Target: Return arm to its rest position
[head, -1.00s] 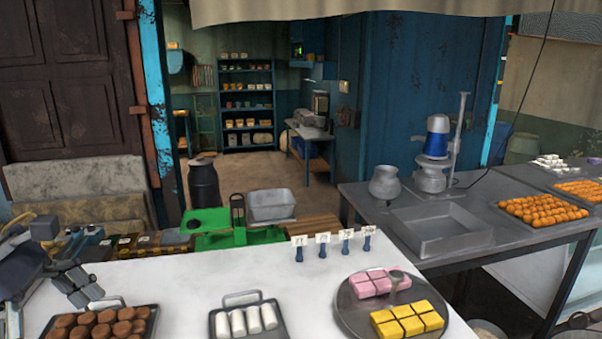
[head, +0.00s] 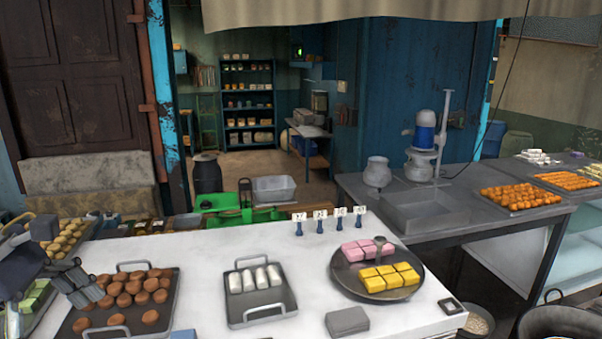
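My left arm comes in at the left edge, and its dark grey gripper (head: 84,291) is over the left end of the white counter (head: 210,255), beside the tray of brown round sweets (head: 124,298). I see nothing held in it, but the gap between its fingers is not clear. My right arm and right gripper are out of view.
A tray of white rolls (head: 256,280) and a round plate of pink and yellow sweets (head: 376,268) stand on the counter. A green scale (head: 236,212) is behind. A grey block (head: 347,321) lies near the front. A metal table (head: 425,208) stands right.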

